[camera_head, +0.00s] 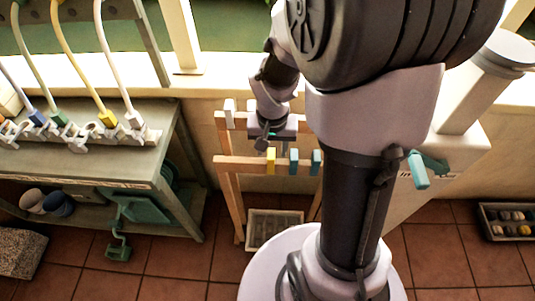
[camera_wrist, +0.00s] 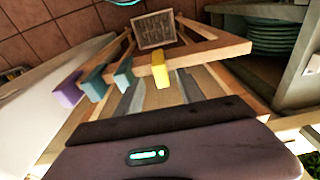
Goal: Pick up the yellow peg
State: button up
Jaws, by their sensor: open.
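The yellow peg (camera_head: 270,160) stands on the front rail of a wooden rack (camera_head: 240,165). In the wrist view the yellow peg (camera_wrist: 160,72) is the rightmost of a row on that rail. My gripper (camera_head: 271,144) is over the rack, just behind and above the yellow peg in the head view. In the wrist view my gripper (camera_wrist: 158,84) is open and empty, with its grey fingers pointing towards the rail and the yellow peg between their directions. I cannot tell how far the fingertips are from the peg.
Close beside it on the rail are a teal peg (camera_head: 293,161) and a blue-teal peg (camera_head: 316,162); a purple peg (camera_wrist: 68,90) is farther left in the wrist view. A white peg (camera_head: 229,112) is on the back rail. A tray (camera_head: 250,238) lies below; a bench (camera_head: 150,170) stands left.

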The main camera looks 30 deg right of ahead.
aim_at(271, 154)
jog(key=f, duration=0.2)
jog(key=f+b, duration=0.1)
jog(key=shift+w+f+b, duration=0.2)
jog(key=shift+f+b, duration=0.1)
jog(key=shift+f, duration=0.05)
jog(key=shift+r, duration=0.15)
grip_shut()
